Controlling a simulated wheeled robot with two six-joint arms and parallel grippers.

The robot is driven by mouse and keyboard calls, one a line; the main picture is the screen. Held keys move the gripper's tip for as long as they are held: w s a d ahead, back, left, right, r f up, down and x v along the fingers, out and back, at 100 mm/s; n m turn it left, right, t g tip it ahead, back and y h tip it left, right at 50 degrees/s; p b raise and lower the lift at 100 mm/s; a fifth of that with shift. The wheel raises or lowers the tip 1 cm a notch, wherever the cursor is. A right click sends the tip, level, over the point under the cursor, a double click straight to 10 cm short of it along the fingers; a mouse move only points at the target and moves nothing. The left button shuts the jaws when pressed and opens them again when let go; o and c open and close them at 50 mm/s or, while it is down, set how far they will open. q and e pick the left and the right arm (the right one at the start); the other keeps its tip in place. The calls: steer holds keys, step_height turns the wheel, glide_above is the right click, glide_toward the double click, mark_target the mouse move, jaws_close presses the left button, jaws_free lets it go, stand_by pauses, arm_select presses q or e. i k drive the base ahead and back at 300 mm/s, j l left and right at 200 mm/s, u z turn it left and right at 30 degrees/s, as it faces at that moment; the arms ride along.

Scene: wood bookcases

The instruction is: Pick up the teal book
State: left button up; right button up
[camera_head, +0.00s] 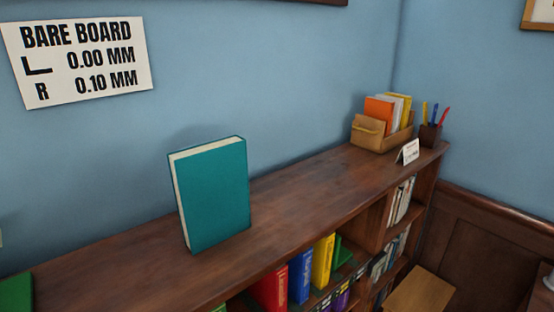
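The teal book (214,196) stands upright on the brown wooden top of the bookcase (305,205), left of the middle of the head view. Its broad teal cover faces me, and its pale page edges show along the left side and top. Nothing touches it, and there is a small gap to the blue wall behind it. Neither of my grippers shows in this view.
A box of folders (383,125), a small white card (410,151) and a pen cup (430,135) stand at the far right end of the top. Coloured books (300,277) fill shelves below. A green object (16,292) is at lower left. A sign (78,62) hangs on the wall.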

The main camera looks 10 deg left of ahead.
mark_target(210, 181)
steer(key=k+l+u, duration=0.1)
steer(key=u, duration=0.4)
steer(key=k+l+u, duration=0.15)
steer(key=u, duration=0.3)
steer(key=k+l+u, duration=0.1)
steer(key=u, duration=0.4)
steer(key=k, duration=0.05)
